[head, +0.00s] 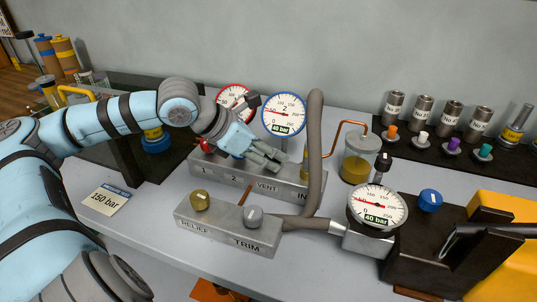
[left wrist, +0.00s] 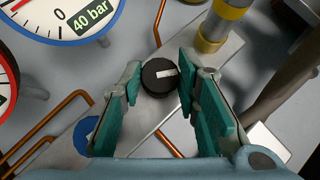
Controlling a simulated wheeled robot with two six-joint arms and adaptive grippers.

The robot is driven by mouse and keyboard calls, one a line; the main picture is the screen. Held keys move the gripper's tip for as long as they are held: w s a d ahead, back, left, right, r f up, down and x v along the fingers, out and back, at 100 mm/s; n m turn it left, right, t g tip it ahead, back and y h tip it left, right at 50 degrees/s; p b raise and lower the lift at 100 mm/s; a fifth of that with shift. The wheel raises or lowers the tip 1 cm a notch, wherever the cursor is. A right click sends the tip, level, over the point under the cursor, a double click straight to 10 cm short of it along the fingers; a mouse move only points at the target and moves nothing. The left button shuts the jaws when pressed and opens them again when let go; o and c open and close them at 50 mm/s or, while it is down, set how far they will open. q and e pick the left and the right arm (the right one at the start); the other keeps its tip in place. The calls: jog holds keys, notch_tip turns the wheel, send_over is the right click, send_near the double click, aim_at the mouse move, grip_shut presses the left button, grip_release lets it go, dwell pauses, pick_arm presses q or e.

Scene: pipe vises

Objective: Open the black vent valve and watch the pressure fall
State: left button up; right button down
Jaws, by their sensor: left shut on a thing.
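The black vent valve knob (left wrist: 162,77), with a white pointer mark, sits on a grey metal block (head: 199,172) marked 1, 2, VENT and IN. My left gripper (head: 279,160) is over the VENT part of the block and hides the knob in the head view. In the left wrist view its green-padded fingers (left wrist: 158,82) are shut on the knob, one on each side. Behind stand a red-rimmed gauge (head: 232,92) and a blue-rimmed gauge 2 (head: 284,106) labelled 40 bar. A third gauge (head: 377,203), also labelled 40 bar, is at right. My right gripper is not in view.
A RELIEF and TRIM block (head: 215,235) stands in front, with a thick grey hose (head: 314,150) rising close to my gripper. A fluid jar (head: 359,160) and a row of metal cylinders (head: 423,109) are at right. A 150 bar card (head: 106,200) lies at left.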

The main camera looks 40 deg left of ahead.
pick_arm(q)
jog(key=p, duration=0.1)
jog(key=n+y+p, duration=0.1)
jog(key=n+p, duration=0.1)
jog(key=shift+d+r+t+y, duration=0.25)
jog(key=shift+r+t+y, duration=0.05)
jog(key=shift+y, duration=0.1)
jog(key=shift+a+n+p, duration=0.1)
jog(key=shift+n+p, duration=0.3)
jog(key=shift+p, duration=0.05)
jog(key=shift+f+n+y+p, duration=0.1)
jog(key=shift+n+y+p, duration=0.3)
jog(key=shift+y, duration=0.1)
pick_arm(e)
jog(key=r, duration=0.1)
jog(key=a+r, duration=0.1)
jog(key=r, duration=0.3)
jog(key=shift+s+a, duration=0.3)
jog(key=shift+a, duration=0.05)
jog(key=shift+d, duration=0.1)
pick_arm(q)
jog(key=o, duration=1.2)
jog(key=shift+s, duration=0.1)
jog(key=shift+c, duration=0.2)
jog(key=shift+f, duration=0.1)
